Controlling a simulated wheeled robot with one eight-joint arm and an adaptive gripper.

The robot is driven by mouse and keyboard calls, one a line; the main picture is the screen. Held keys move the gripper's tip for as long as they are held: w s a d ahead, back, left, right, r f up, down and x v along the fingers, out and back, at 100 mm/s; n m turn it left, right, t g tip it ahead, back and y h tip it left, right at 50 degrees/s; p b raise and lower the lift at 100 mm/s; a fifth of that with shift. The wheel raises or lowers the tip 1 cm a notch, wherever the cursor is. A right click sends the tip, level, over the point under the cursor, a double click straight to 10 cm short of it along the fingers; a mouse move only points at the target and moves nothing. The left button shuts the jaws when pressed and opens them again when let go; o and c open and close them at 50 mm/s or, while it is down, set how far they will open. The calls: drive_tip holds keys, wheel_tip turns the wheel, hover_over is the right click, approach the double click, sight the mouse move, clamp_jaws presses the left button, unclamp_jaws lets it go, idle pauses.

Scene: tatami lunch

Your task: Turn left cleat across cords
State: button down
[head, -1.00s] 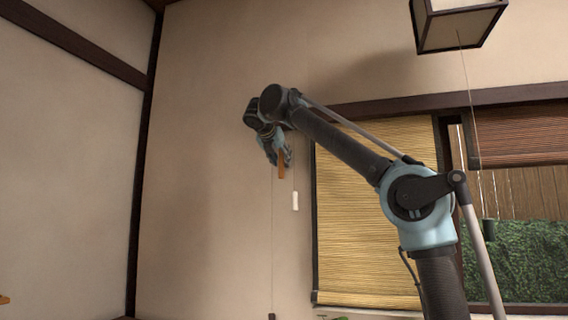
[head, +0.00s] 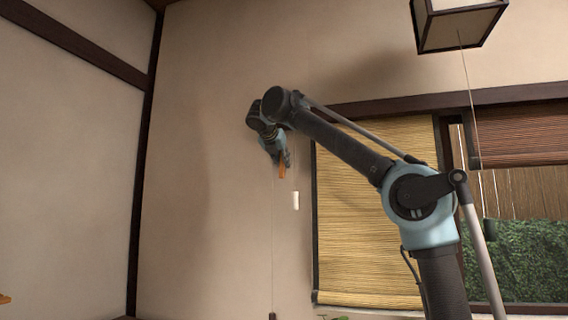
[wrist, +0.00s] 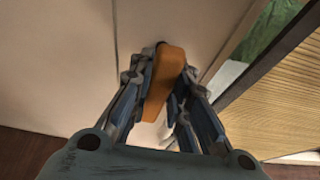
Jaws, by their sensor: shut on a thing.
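The left cleat is an orange-brown wooden piece on the wall, left of the blind. In the wrist view the cleat (wrist: 167,75) stands between the two fingers of my gripper (wrist: 160,112), which is shut on it. In the head view the cleat (head: 282,171) shows just below my gripper (head: 276,158). It looks close to upright there. A thin cord (head: 272,230) hangs down the wall below it, with a dark end piece at the bottom. A white pull (head: 295,200) hangs just right of the cord. How the cords pass the cleat is hidden.
A bamboo blind (head: 365,220) hangs over the window to the right. A dark red blind (head: 520,140) covers the upper right window, with a cord in front. A lantern (head: 458,24) hangs at the top right. The wall to the left is bare.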

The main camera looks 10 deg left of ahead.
drive_tip(key=shift+d, duration=0.1)
drive_tip(key=m+y, duration=0.2)
drive_tip(key=m, duration=0.1)
drive_tip(key=shift+d+f+t, duration=0.1)
drive_tip(key=shift+d+t, duration=0.2)
drive_tip(key=shift+d, duration=0.05)
drive_tip(key=shift+s+d+f+m+t+y, duration=0.25)
drive_tip(key=shift+m+t+y, duration=0.4)
drive_tip(key=shift+m, duration=1.1)
drive_tip(key=shift+w+d+f+m+t+y, duration=0.1)
drive_tip(key=shift+w+f+m+t+y, duration=0.2)
drive_tip(key=shift+m+y, duration=1)
drive_tip(key=shift+s+d+f+m+t+y, duration=0.15)
drive_tip(key=shift+f+m+t+y, duration=0.35)
drive_tip(key=shift+m, duration=1.65)
drive_tip(key=shift+r, duration=0.15)
drive_tip(key=c, duration=1.5)
unclamp_jaws()
